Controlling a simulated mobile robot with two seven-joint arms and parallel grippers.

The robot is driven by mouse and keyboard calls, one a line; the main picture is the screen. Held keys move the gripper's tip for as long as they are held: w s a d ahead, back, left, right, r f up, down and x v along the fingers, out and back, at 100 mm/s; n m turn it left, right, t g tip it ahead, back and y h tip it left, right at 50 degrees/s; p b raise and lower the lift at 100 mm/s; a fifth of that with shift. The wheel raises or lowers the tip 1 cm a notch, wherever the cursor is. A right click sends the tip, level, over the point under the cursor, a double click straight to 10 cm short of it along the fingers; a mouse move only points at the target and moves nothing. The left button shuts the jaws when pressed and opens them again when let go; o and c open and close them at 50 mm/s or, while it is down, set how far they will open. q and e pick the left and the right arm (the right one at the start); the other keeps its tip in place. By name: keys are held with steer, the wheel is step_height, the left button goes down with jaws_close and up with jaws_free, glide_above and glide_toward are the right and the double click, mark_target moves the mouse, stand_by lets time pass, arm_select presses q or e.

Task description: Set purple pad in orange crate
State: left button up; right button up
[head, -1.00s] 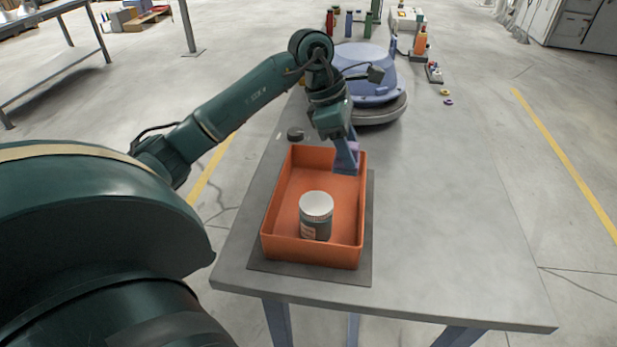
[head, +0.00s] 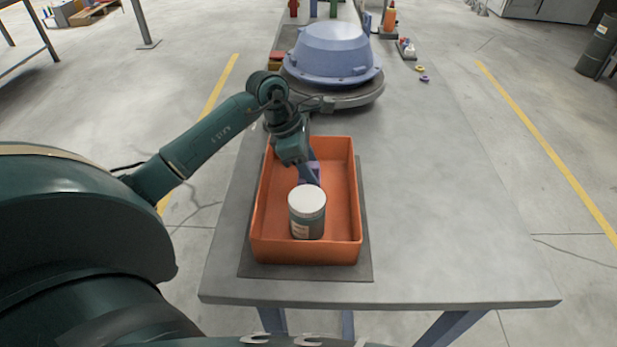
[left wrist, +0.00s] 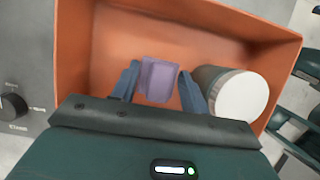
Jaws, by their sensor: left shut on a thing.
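The orange crate (head: 342,190) stands on a dark mat on the table; it also fills much of the left wrist view (left wrist: 215,35). My left gripper (head: 312,178) reaches down into the crate, behind the jar. In the left wrist view, the purple pad (left wrist: 159,80) sits between the two blue-grey fingers of my left gripper (left wrist: 159,88), which is shut on it. In the head view the pad (head: 315,168) shows only partly beside the fingers. I cannot tell whether the pad touches the crate floor. My right gripper is not in view.
A white-lidded jar (head: 307,212) stands inside the crate, close to my left gripper; it also shows in the left wrist view (left wrist: 238,95). A blue domed housing (head: 333,55) stands behind the crate. The table (head: 450,220) is clear to the right.

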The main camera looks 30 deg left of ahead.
arm_select(q)
step_height(320, 180, down, 3)
steer(key=shift+f, duration=0.3)
steer(key=shift+f, duration=0.1)
steer(key=o, duration=1)
steer(key=shift+a+r, duration=0.1)
steer(key=shift+r, duration=0.2)
steer(key=v, duration=1.1)
steer(key=shift+r, duration=0.3)
steer(key=shift+s, duration=0.15)
